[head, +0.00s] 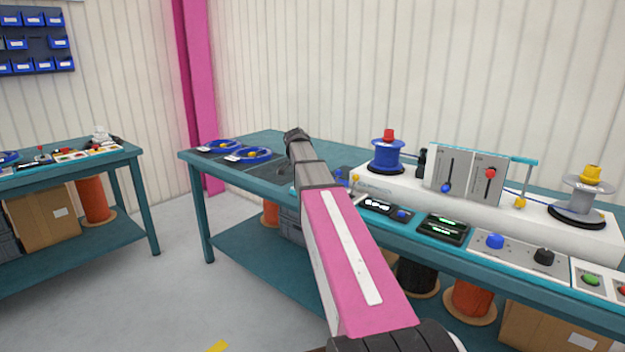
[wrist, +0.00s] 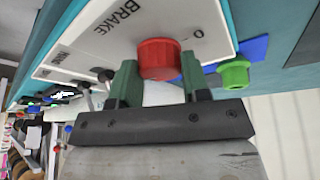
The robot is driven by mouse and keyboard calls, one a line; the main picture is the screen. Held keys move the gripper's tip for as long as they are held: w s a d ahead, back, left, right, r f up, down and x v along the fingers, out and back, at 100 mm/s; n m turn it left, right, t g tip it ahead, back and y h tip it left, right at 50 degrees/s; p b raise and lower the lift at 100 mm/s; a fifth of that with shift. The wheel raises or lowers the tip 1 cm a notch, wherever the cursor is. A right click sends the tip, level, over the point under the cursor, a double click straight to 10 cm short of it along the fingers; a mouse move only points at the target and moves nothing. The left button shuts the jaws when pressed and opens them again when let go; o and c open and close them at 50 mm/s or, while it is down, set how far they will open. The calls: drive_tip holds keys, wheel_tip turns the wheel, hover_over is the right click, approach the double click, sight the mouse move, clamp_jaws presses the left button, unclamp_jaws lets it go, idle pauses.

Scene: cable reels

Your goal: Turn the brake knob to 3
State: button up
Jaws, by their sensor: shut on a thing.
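The brake knob (wrist: 158,59) is red and ribbed, on a pale panel (wrist: 95,45) marked BRAKE, in the wrist view. A "0" is printed on the panel beside it. My gripper (wrist: 160,76) has its two green fingers on opposite sides of the knob, shut on it. I cannot see a pointer on the knob, and no 3 is readable. In the head view my arm hides the knob, the panel and the gripper fingers.
A green knob (wrist: 234,73) on a blue piece sits close to the right finger. In the head view, a blue reel (head: 387,155), a slider box (head: 466,175) and a grey reel (head: 582,198) line the bench right of my arm.

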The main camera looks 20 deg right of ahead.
idle(0.3)
drive_tip(key=o, duration=0.9)
drive_tip(key=v, duration=1)
drive_tip(key=shift+a+r, duration=0.15)
drive_tip(key=shift+r, duration=0.25)
